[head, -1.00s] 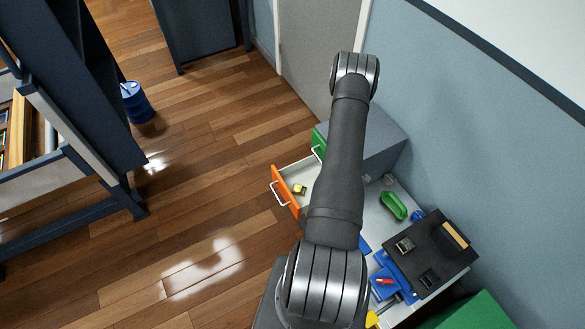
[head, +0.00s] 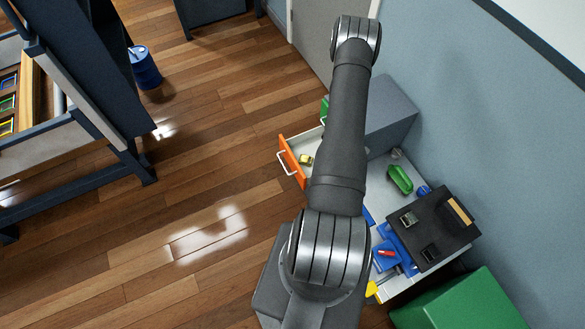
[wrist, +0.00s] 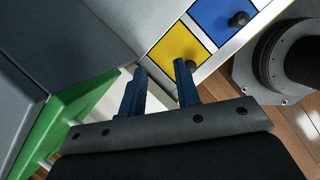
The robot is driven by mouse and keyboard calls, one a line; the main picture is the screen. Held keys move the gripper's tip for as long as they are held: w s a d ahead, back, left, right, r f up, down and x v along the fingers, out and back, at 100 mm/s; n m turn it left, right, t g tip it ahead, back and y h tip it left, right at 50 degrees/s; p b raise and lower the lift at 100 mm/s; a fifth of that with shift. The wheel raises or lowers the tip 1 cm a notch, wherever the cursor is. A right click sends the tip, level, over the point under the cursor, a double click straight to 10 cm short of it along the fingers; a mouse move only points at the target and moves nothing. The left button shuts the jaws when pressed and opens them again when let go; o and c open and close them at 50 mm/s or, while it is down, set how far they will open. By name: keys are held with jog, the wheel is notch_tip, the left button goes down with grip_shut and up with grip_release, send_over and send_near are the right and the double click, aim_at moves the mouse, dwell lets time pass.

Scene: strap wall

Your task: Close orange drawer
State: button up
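The orange drawer (head: 293,162) stands pulled out from the bench, left of my arm in the head view. It has a pale bar handle on its front, and a small yellow-green item (head: 305,159) lies inside. My arm hides part of the drawer. My gripper (wrist: 160,78) shows in the wrist view with two blue fingers apart and nothing between them. Its fingers are in front of a yellow drawer front (wrist: 178,48). The orange front is not seen in the wrist view, and my gripper is hidden in the head view.
A grey cabinet with a green front (wrist: 62,130) sits beside the gripper. A blue drawer front (wrist: 222,18) has a dark knob. A green item (head: 399,180) and a black box (head: 432,225) are on the bench. The wooden floor (head: 215,130) left of the drawer is clear.

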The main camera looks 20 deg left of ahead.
jog(key=s+a+n, duration=0.1)
jog(key=a, duration=0.3)
jog(key=s+a+n, duration=0.1)
jog(key=a, duration=0.4)
jog(key=s+a+r+n+t, duration=0.1)
jog(key=a, duration=0.3)
jog(key=shift+s+a+r, duration=0.1)
jog(key=shift+s+a, duration=0.1)
jog(key=shift+a, duration=0.15)
grip_shut()
jog(key=s+a+r+n+t+y, duration=0.1)
jog(key=s+a+n, duration=0.2)
jog(key=s+a, duration=0.7)
jog(key=w+d+f, duration=0.3)
jog(key=w+f, duration=0.4)
jog(key=f, duration=0.1)
jog(key=shift+w+f, duration=0.15)
jog(key=shift+f, duration=0.25)
jog(key=w+d, duration=1.2)
jog(key=shift+w+d, duration=0.2)
